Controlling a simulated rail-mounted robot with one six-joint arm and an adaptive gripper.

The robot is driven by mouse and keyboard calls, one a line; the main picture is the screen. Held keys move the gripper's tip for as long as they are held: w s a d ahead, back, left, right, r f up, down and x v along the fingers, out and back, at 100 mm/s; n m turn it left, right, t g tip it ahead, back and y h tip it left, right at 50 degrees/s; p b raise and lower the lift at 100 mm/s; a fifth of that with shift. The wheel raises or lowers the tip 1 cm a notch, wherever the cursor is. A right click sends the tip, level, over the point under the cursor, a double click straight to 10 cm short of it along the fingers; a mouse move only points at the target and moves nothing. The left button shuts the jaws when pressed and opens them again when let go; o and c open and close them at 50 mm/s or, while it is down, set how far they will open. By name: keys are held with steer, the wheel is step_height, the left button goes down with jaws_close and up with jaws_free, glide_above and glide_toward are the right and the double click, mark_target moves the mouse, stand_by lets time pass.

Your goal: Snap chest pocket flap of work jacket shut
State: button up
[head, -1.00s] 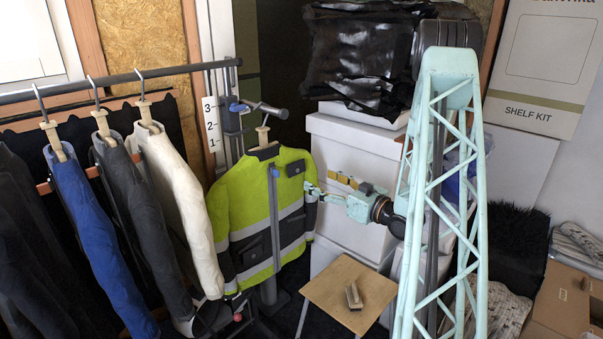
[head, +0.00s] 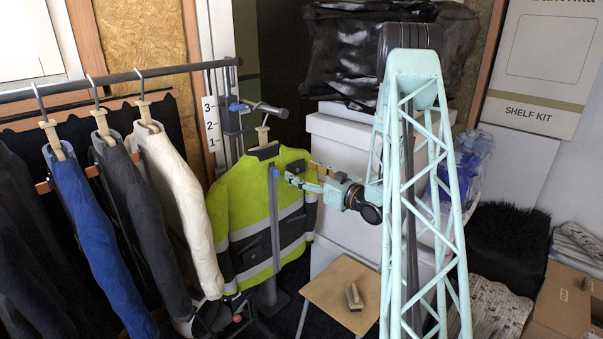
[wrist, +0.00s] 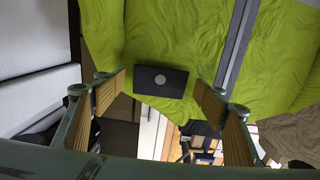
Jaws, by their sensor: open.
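The yellow-green and dark work jacket (head: 235,200) hangs upright on a hanger, with grey reflective strips and a grey front zip. My gripper (head: 301,175) is at its upper right chest, coming from the right, and largely covers the chest pocket there. In the wrist view the dark pocket flap (wrist: 150,78) shows as a small rectangle with a round light snap, against the yellow cloth. My open gripper (wrist: 163,97) has its tan-padded fingers on either side of the flap, with nothing held. I cannot tell whether the snap is fastened or whether the fingers touch the cloth.
Blue, dark and white garments hang from the rail (head: 115,78) on the left. White boxes (head: 340,140) stand behind my arm. A small wooden table (head: 325,296) with a brush-like block (head: 354,296) is below. A clamp-like fixture (head: 232,115) stands above the jacket.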

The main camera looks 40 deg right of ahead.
steer(key=shift+w, duration=0.2)
steer(key=c, duration=0.9)
steer(key=shift+f+b, duration=0.2)
steer(key=shift+b, duration=0.65)
steer(key=shift+w+t+b, duration=0.15)
steer(key=shift+t+b, duration=0.35)
steer(key=shift+b, duration=0.1)
steer(key=shift+r+p, duration=0.3)
steer(key=shift+p, duration=0.55)
steer(key=shift+g+p, duration=0.5)
steer(key=shift+p, duration=0.15)
steer(key=shift+f, duration=0.1)
